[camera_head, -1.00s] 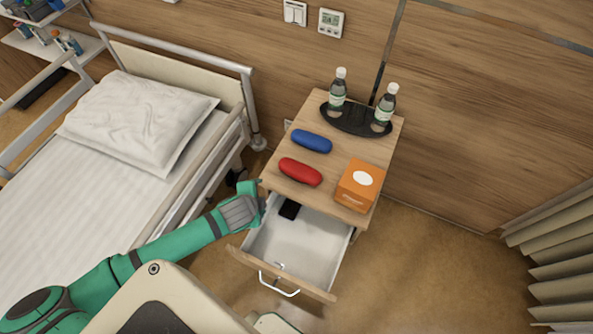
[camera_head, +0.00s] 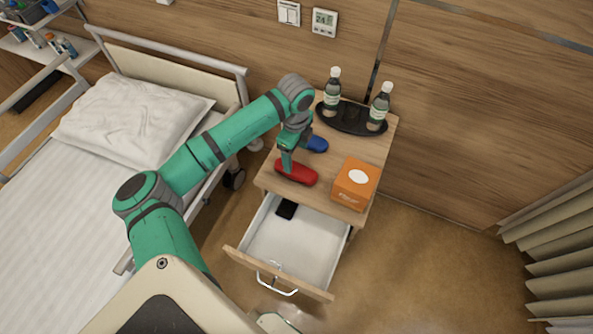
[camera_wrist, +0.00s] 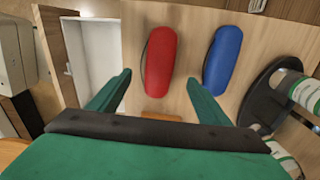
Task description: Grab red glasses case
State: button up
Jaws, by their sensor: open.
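The red glasses case (camera_head: 299,173) lies closed on the wooden bedside table, near its front edge above the open drawer. My gripper (camera_head: 287,164) is over the left end of the red case in the head view, its fingers pointing down. In the wrist view, the red case (camera_wrist: 160,62) lies ahead, between the lines of the two open fingers (camera_wrist: 157,82), and nothing is held. The blue glasses case (camera_wrist: 222,60) lies beside it, roughly parallel. My arm partly hides the blue case (camera_head: 318,144) in the head view.
An orange tissue box (camera_head: 354,185) stands right of the red case. A black tray (camera_head: 350,119) with two water bottles (camera_head: 332,93) is at the back. The open drawer (camera_head: 296,245) holds a small black item (camera_head: 286,209). The bed (camera_head: 75,220) stands left.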

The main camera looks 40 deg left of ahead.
aim_at(296, 168)
notch_tip(296, 168, down, 8)
jog(key=shift+s+f, duration=0.1)
jog(key=shift+f, duration=0.1)
jog(key=c, duration=1.2)
